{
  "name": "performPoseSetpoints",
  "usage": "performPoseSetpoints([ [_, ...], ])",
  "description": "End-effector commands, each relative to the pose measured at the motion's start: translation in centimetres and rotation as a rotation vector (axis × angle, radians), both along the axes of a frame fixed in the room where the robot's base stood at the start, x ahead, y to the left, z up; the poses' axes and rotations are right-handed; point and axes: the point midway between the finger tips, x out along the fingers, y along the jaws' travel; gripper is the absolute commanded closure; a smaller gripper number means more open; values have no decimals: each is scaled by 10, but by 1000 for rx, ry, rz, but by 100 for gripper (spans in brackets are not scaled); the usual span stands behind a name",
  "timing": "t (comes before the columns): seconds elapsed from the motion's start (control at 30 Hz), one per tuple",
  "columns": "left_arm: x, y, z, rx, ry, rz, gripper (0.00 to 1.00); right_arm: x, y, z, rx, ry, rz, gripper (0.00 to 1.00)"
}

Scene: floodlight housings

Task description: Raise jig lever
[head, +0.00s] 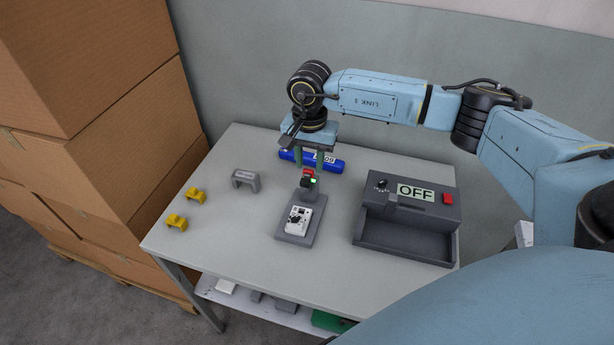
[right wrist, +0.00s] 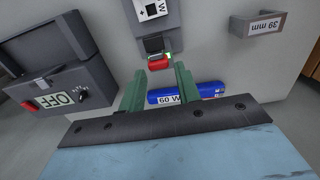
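The grey jig (head: 296,237) stands near the middle of the table with a white part (head: 299,221) lying on it. Its lever has a red handle (head: 308,171), with a small green light beside it; the handle also shows in the right wrist view (right wrist: 158,63). My right gripper (head: 309,163) reaches down over the lever end. In the right wrist view its two green fingers (right wrist: 160,72) are apart, one on each side of the red handle, with gaps visible. Whether either finger touches the handle cannot be told. My left gripper is not in view.
A blue cylinder (head: 328,165) labelled 60 W lies just behind the jig. A grey box (head: 405,240) with an OFF display and red switch stands to the right. A grey 39 mm bracket (head: 246,180) and two yellow clips (head: 177,222) are left. Cardboard boxes (head: 100,130) stand beside the table.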

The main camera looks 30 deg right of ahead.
Motion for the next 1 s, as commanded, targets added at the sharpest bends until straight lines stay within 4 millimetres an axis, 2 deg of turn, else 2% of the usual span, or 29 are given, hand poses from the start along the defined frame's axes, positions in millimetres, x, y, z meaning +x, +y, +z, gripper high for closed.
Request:
performPoseSetpoints([
  [0.03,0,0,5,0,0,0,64,0,0,7,0,-1,0,67],
  [0.53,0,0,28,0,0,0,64,0,0,46,-1,-1,-1,67],
  [1.0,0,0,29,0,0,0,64,0,0,49,-1,1,-1,67],
])
